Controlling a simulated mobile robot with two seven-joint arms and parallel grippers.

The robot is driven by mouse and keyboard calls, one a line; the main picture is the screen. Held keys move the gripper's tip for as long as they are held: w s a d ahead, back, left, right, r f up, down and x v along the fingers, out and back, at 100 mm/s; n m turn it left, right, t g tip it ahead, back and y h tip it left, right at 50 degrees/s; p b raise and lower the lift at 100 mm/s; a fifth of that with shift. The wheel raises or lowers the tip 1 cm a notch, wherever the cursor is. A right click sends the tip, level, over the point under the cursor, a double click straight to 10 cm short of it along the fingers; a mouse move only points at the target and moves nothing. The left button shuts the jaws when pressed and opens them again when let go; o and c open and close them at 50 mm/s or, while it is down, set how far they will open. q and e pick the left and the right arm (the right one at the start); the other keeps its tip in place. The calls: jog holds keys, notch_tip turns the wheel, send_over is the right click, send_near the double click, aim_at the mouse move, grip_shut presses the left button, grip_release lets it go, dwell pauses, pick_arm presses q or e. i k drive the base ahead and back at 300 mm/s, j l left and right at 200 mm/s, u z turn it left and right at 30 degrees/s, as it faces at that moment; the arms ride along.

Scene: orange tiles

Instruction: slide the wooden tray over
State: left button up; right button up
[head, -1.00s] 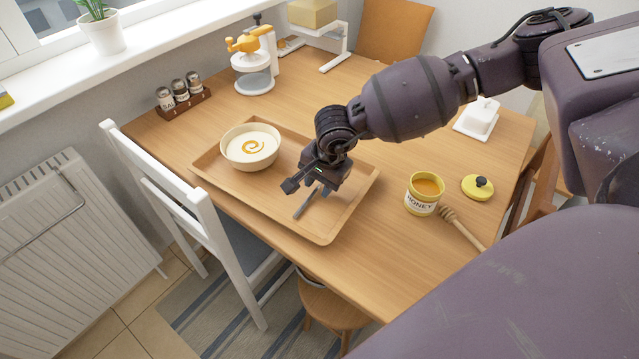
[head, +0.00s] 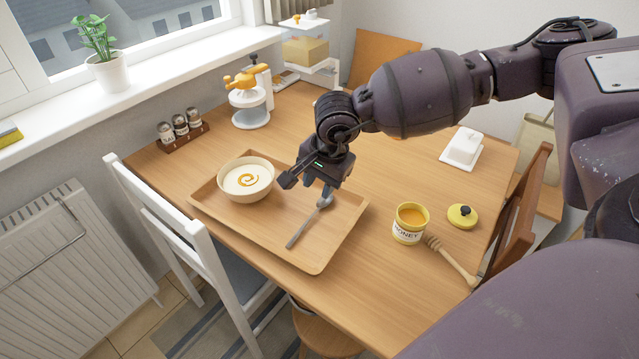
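The wooden tray (head: 240,231) lies flat on the table. A metal spoon (head: 307,224) lies on the tray right of the bowl. My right gripper (head: 318,187) points down over the tray's far right part, near the spoon's bowl end. Its two fingers look apart with nothing between them. I cannot tell whether they touch the tray's far rim, which they partly hide. My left gripper is not in view.
A honey jar (head: 410,224), a dipper (head: 452,262) and a yellow lid (head: 462,216) lie right of the tray. A butter dish (head: 462,147), a juicer (head: 249,101) and a spice rack (head: 182,134) stand further back. A white chair (head: 190,235) is at the left edge.

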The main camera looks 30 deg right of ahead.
aim_at(270, 222)
jog(key=k, duration=1)
